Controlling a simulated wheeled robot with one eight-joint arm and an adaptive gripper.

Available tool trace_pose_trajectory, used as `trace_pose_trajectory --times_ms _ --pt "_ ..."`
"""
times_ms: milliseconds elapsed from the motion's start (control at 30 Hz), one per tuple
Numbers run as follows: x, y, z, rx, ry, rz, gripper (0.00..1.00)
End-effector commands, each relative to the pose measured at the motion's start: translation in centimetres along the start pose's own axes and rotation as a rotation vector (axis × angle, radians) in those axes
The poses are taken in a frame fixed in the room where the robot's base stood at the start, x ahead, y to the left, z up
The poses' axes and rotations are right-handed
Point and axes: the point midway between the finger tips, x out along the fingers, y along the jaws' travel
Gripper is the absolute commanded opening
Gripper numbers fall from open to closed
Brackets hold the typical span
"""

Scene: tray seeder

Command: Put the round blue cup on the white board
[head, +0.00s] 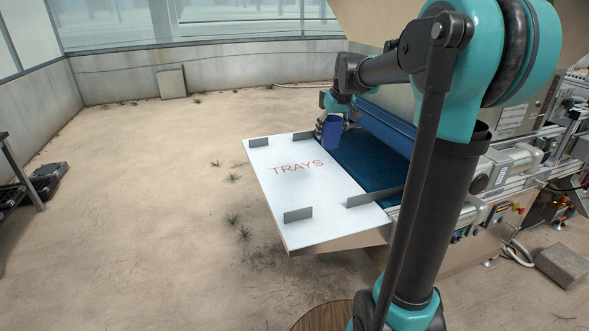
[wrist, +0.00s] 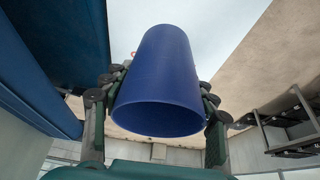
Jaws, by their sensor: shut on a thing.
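The round blue cup (head: 332,132) is held in my gripper (head: 325,127) above the far right corner area of the white board, near the blue belt. In the wrist view the blue cup (wrist: 162,80) fills the middle, with the fingers of my gripper (wrist: 160,100) on both its sides. The gripper is shut on the cup. The white board (head: 290,190) has the word TRAYS in red and lies flat beside the belt. Part of the board (wrist: 217,30) shows behind the cup in the wrist view. Whether the cup touches anything below cannot be told.
Small grey upright plates (head: 298,214) stand near the board's edges. Black crates (head: 47,180) lie on the floor at left. The board's middle is clear.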

Motion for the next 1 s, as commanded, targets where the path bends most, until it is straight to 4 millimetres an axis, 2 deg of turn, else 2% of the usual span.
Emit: trace_pose_trajectory --times_ms 67,167,700,833,1000 --pt "-0.2 0.2 0.1 0.005 0.000 0.002 0.25" --pt "0.6 0.3 0.5 0.007 0.000 0.003 0.25" --pt "11.7 0.3 5.1 0.006 0.000 0.003 0.25" --pt "13.6 0.3 5.8 0.006 0.000 0.003 0.25" --pt "14.6 0.3 6.3 0.006 0.000 0.003 0.25"
